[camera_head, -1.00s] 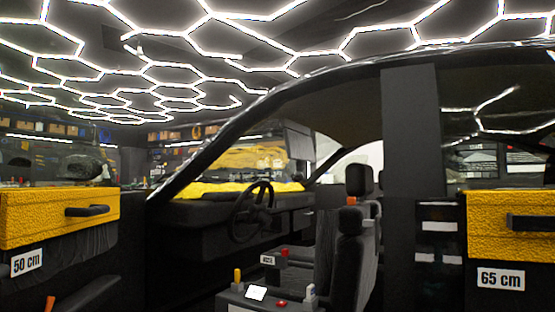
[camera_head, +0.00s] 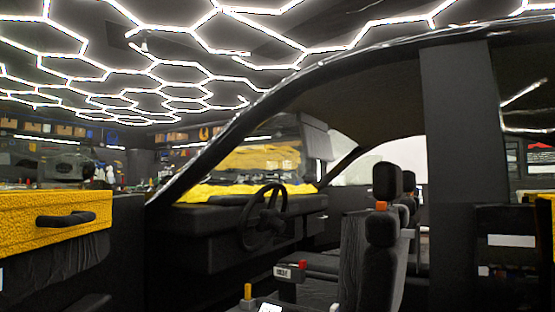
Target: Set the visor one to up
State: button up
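A grey visor panel (camera_head: 316,142) hangs down at the top of the windshield inside the car, above the dashboard and to the right of the steering wheel (camera_head: 264,216). A darker panel (camera_head: 284,126) shows along the windshield's upper edge just left of it. I cannot tell for sure which of these is visor one. My gripper is not in view.
The car's side opening is ahead, with a front seat (camera_head: 382,240) and a thick dark pillar (camera_head: 456,170) at right.

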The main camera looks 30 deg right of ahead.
aim_at(317, 145)
jog(key=z, duration=0.05)
jog(key=i, duration=0.7)
jog(key=z, duration=0.8)
jog(key=i, duration=0.65)
jog(key=z, duration=0.65)
